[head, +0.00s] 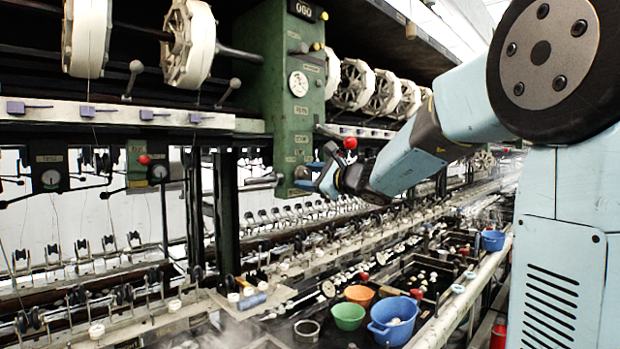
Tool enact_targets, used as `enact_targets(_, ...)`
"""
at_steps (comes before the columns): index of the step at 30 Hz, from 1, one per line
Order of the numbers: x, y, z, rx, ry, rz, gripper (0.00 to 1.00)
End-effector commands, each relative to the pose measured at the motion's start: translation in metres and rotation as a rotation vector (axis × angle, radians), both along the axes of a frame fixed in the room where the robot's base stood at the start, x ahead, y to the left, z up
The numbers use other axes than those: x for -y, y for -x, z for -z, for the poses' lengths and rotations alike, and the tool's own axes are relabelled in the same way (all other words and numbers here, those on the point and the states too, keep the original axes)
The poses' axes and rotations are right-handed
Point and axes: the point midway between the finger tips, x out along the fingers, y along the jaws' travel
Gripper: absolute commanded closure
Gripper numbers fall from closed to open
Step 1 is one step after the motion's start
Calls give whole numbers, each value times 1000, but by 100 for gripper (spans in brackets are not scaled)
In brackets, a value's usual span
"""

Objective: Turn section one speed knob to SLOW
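My gripper (306,175) is in the middle of the head view, in front of the lower part of the green column (278,80). Its blue fingers point left and appear spread apart, with nothing seen between them. A white round dial (298,84) sits higher on the column, above the gripper and clear of it. Small labels run down the column face, too small to read.
Red-ball levers stand near the column (350,143) and at the left (144,160). White reels (190,45) hang above. Blue (394,322), green (348,317) and orange (359,295) bowls stand below. Steam rises over the basins at the bottom.

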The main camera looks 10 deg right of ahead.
Motion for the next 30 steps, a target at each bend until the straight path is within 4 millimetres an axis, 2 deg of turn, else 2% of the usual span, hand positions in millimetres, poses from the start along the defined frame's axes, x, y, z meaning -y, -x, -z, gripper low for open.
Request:
enact_targets(4,0,0,0,-1,-1,0,35)
enact_targets(14,4,5,-1,1,-2,1,35)
enact_targets(20,21,28,-1,2,-1,4,35)
enact_targets(30,60,82,0,2,-1,2,35)
